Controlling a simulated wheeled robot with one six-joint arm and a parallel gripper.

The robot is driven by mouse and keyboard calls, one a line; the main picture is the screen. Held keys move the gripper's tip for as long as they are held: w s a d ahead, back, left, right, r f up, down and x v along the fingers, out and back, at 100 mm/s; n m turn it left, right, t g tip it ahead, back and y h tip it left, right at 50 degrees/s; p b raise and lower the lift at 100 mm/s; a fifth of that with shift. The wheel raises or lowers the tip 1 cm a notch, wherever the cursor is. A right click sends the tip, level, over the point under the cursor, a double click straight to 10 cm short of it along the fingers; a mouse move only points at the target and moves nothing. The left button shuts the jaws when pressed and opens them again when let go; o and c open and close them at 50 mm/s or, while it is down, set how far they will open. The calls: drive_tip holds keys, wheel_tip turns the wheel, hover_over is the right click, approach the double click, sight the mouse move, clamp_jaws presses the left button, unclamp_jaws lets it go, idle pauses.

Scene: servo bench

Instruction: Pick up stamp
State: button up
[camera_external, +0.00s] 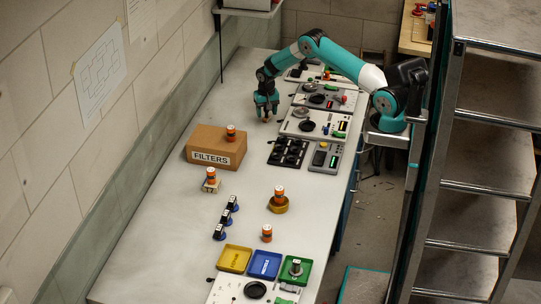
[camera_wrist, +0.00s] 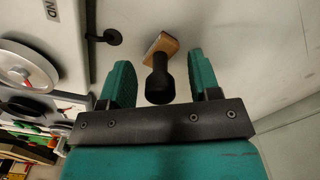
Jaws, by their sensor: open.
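The stamp has a black knobbed handle (camera_wrist: 159,84) and a wooden base (camera_wrist: 161,44) that rests on the pale bench top. In the wrist view it lies between the two teal fingers of my gripper (camera_wrist: 159,62), with gaps on both sides. My gripper is open, and neither finger visibly touches the stamp. In the external view my gripper (camera_external: 266,108) points down at the far part of the bench. The stamp (camera_external: 266,119) is just below it, small and mostly hidden.
A cardboard box (camera_external: 214,146) labelled FILTERS stands nearer the camera. White device panels (camera_external: 312,124) and a black holder (camera_external: 289,152) lie to the right of my gripper. A dark round-ended hook (camera_wrist: 111,37) shows beside the stamp in the wrist view. The wall runs along the left.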

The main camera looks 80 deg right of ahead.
drive_tip(key=shift+f, duration=0.35)
drive_tip(key=c, duration=1)
drive_tip(key=shift+r, duration=0.1)
